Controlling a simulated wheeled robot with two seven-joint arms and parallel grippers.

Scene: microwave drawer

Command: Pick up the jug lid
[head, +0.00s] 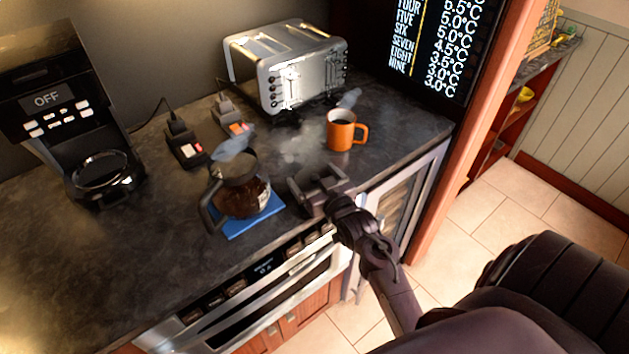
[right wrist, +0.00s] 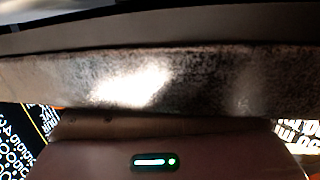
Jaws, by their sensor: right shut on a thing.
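The glass coffee jug (head: 243,199) stands upright on a blue mat (head: 262,219) near the counter's front edge, its dark handle to the left. It has a dark top, with a grey blur like steam above it; I cannot make out a separate lid there. My right gripper (head: 319,186) is at the counter's front edge, just right of the jug and apart from it. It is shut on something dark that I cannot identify. In the right wrist view a dark speckled surface (right wrist: 200,85) fills the middle, very close. My left gripper is not in view.
An orange mug (head: 341,130) and a steel toaster (head: 286,66) stand behind my right gripper. A coffee machine (head: 60,113) is at the left, with two small dark devices (head: 186,149) behind the jug. The counter's left front (head: 90,270) is clear.

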